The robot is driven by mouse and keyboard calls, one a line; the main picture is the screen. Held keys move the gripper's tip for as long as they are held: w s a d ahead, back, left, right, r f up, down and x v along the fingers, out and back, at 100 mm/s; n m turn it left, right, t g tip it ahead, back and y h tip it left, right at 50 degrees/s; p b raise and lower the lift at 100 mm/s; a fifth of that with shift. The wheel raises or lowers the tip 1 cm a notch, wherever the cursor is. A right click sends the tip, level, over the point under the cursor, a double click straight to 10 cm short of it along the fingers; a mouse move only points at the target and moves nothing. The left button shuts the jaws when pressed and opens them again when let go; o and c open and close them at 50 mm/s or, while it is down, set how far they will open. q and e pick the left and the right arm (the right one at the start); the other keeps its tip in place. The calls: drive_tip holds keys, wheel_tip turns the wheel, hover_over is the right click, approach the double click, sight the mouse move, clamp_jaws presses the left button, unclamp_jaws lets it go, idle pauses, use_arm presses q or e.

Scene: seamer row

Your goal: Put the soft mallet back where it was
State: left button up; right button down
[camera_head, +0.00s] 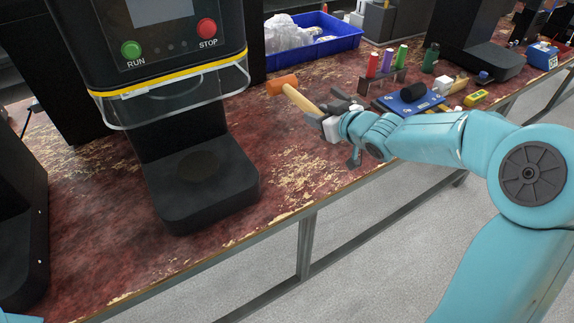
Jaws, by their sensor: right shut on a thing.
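The soft mallet has an orange head (281,84) and a pale wooden handle (302,100). It is over the far middle of the worn red bench (300,160), with its head pointing to the upper left. My right gripper (328,110) is shut on the lower end of the handle, and its fingers hide that end. I cannot tell whether the mallet head touches the bench or hangs just above it. My left gripper is out of view.
A black seamer (200,170) with RUN and STOP buttons stands left of the mallet. A blue bin (335,42) with clear bags is behind it. A blue board (412,101), a rack of coloured spools (386,62) and small items lie right. Bench between seamer and gripper is clear.

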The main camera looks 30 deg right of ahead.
drive_tip(key=shift+r, duration=0.15)
drive_tip(key=b, duration=0.4)
hover_over(314, 179)
wheel_tip(314, 179, down, 6)
wheel_tip(314, 179, down, 9)
drive_tip(key=b, duration=0.2)
drive_tip(key=shift+w+d+b, duration=0.1)
drive_tip(key=shift+d+b, duration=0.05)
drive_tip(key=shift+b, duration=0.2)
drive_tip(key=shift+f+b, duration=0.5)
drive_tip(key=shift+f, duration=1.9)
drive_tip(key=shift+r, duration=0.1)
drive_tip(key=shift+f, duration=0.2)
drive_tip(key=c, duration=0.7)
unclamp_jaws()
